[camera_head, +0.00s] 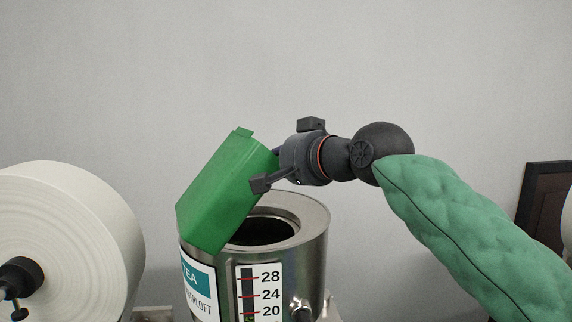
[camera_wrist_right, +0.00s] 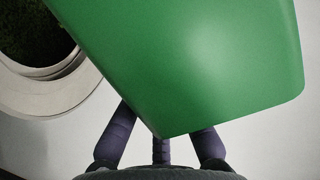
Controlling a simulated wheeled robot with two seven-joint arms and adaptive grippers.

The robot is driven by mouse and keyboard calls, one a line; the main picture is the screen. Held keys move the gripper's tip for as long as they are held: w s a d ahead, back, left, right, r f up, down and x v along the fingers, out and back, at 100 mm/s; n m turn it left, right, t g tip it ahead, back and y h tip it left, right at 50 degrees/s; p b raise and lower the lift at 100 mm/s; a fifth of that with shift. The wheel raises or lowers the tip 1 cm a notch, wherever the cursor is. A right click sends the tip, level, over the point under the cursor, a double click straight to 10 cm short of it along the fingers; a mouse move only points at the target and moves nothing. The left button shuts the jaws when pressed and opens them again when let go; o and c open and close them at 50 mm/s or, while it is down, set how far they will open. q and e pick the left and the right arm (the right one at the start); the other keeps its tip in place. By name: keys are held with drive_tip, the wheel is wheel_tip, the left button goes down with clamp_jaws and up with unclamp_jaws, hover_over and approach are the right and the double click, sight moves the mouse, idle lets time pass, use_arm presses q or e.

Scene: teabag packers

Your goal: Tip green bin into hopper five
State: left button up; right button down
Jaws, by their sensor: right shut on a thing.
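The green bin (camera_head: 222,192) is tilted over the left side of a round metal hopper (camera_head: 314,248), its lower end by the rim. My right gripper (camera_head: 264,172) is shut on the bin from the right, above the hopper. In the right wrist view the bin (camera_wrist_right: 200,60) fills the top and middle, with the gripper fingers (camera_wrist_right: 162,140) below it. The bin's inside is hidden. The hopper opening shows dark in the head view; in the wrist view dark green matter lies within its rim (camera_wrist_right: 50,100). I see no hopper number. My left gripper is not in view.
The hopper's front has a TEA label (camera_head: 198,285) and a level gauge (camera_head: 259,292) marked 28, 24 and 20. A large white roll (camera_head: 75,240) stands left, with a gap to the hopper. A dark framed panel (camera_head: 545,205) is far right. The space above is clear.

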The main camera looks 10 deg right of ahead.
drive_tip(key=shift+w+a+r, duration=0.1)
drive_tip(key=shift+w+a, duration=0.7)
drive_tip(key=shift+w, duration=0.25)
drive_tip(key=shift+w+a+r, duration=0.1)
drive_tip(key=shift+w+a, duration=0.7)
drive_tip(key=shift+w, duration=0.2)
drive_tip(key=shift+f, duration=0.15)
drive_tip(key=shift+s+f+m+y+b, duration=0.1)
drive_tip(key=shift+f+m+y+b, duration=0.2)
drive_tip(key=shift+f+m+b, duration=0.35)
drive_tip(key=shift+r, duration=0.2)
drive_tip(key=shift+f+b, duration=0.2)
drive_tip(key=shift+b, duration=0.1)
drive_tip(key=shift+f+m+b, duration=0.25)
drive_tip(key=shift+f+b, duration=0.2)
drive_tip(key=shift+b, duration=0.15)
idle(1.0)
drive_tip(key=shift+f+m+b, duration=0.4)
drive_tip(key=shift+f+b, duration=0.25)
drive_tip(key=shift+b, duration=0.15)
drive_tip(key=shift+f+y, duration=0.1)
drive_tip(key=shift+y, duration=0.2)
idle(0.6)
